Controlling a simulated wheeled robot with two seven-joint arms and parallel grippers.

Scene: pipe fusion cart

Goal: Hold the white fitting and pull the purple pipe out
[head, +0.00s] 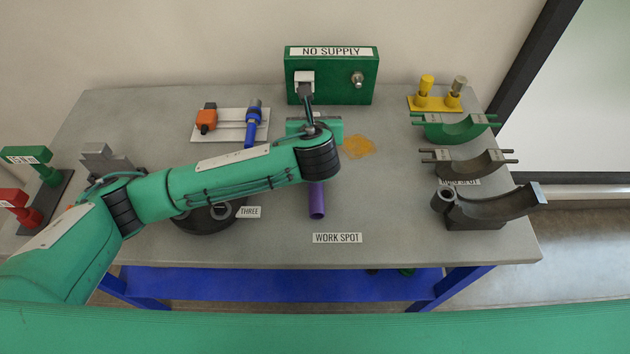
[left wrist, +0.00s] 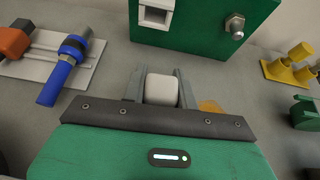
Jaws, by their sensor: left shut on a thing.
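The purple pipe (head: 317,200) lies on the table just behind the WORK SPOT label in the head view, its near open end showing. Its far part is hidden under my left wrist. My left gripper (left wrist: 163,76) is shut on the white fitting (left wrist: 162,91), a pale rounded block between its two grey fingers in the left wrist view. My arm and gripper cover the fitting in the head view, so I cannot see how the pipe meets it. My right gripper is not in view.
A green NO SUPPLY box (head: 331,82) stands behind the gripper. A white plate with an orange and a blue valve (head: 254,122) is left of it. Yellow posts (head: 440,95) and curved saddles (head: 490,208) line the right side. The table front near the WORK SPOT label (head: 337,238) is clear.

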